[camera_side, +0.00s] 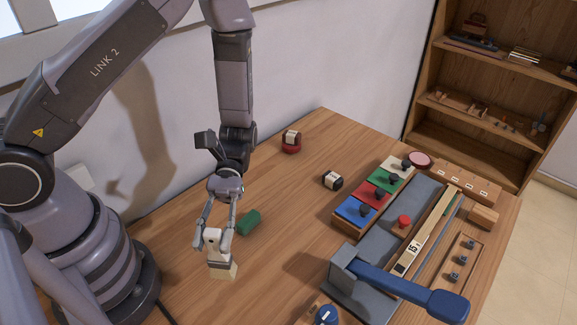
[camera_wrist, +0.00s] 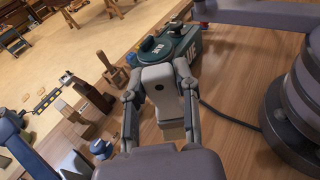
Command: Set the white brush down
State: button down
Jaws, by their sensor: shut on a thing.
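The white brush (camera_side: 213,243) is between the fingers of my gripper (camera_side: 215,237) in the side view, roughly upright with its cream bristle end (camera_side: 222,270) pointing down. Its lower end is at or just above the wooden table; I cannot tell if it touches. My gripper is shut on the brush.
A green block (camera_side: 248,222) lies right behind the gripper. The coloured key panel (camera_side: 357,210) and a blue-handled lever (camera_side: 400,284) occupy the right. Bare table lies between.

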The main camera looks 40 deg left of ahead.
jog(key=s+a+m+g+y, duration=0.3)
jog(key=s+a+m+y, duration=0.2)
jog(key=a+m+y, duration=0.4)
jog(key=w+a+r+m+t+y, duration=0.2)
jog(key=w+a+m+t+y, duration=0.25)
jog(key=a+m+y, duration=0.65)
jog(key=w+d+m+t+y, duration=0.35)
jog(key=w+m+t, duration=0.55)
jog(key=w+t, duration=0.65)
jog(key=w+d+f+t, duration=0.1)
jog(key=w+f, duration=1.2)
jog(key=shift+w+d+m, duration=0.25)
jog(key=shift+m, duration=0.15)
jog(key=shift+f, duration=0.2)
